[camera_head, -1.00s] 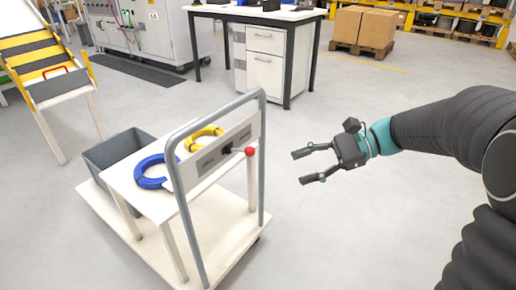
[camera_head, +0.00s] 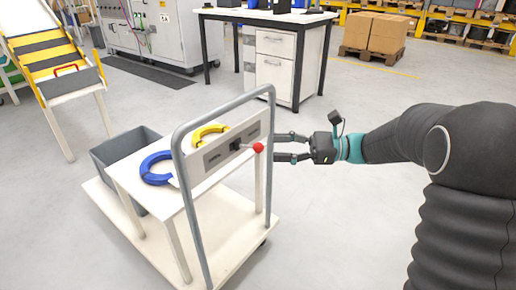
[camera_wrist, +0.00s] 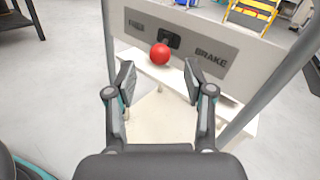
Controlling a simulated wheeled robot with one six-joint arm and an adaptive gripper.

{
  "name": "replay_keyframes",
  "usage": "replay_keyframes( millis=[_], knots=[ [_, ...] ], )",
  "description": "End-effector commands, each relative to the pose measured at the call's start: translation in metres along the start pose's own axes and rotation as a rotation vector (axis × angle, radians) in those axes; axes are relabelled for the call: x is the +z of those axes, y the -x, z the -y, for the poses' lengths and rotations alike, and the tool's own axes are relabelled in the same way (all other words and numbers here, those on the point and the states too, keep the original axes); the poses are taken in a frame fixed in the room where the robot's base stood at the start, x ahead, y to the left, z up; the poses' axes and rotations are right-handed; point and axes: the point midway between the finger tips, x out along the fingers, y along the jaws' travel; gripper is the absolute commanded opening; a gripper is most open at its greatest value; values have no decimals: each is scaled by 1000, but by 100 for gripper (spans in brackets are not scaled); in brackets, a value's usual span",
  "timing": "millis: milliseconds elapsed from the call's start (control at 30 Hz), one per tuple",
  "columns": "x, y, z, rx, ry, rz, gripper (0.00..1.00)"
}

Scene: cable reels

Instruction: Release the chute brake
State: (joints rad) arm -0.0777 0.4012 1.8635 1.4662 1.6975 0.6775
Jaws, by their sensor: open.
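The grey-white panel (camera_wrist: 240,58) on the cart's tube frame reads FREE at left and BRAKE at right in the wrist view. Its lever has a dark base (camera_wrist: 171,39) and a red ball knob (camera_wrist: 159,54), which sticks out toward me between the two words; I cannot tell its exact setting. The knob (camera_head: 258,148) also shows in the head view. My gripper (camera_head: 277,147) is open and empty, just right of the knob there. In the wrist view the knob shows beyond and between my fingertips (camera_wrist: 158,80), apart from them.
The white cart (camera_head: 235,235) carries a blue coil (camera_head: 158,180), a yellow coil (camera_head: 196,135) and a grey bin (camera_head: 103,155). Its grey tube frame (camera_head: 188,215) stands close to my gripper. A yellow-edged chute (camera_head: 62,88) stands at left. The floor around is clear.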

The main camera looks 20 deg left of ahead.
Motion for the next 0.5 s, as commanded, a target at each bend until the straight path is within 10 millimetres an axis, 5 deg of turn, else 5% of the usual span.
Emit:
replay_keyframes(
  millis=[200,500],
  knots=[
    [0,-37,-1,4,0,0,53],
    [0,-58,0,1,-1,-1,53]
  ],
)
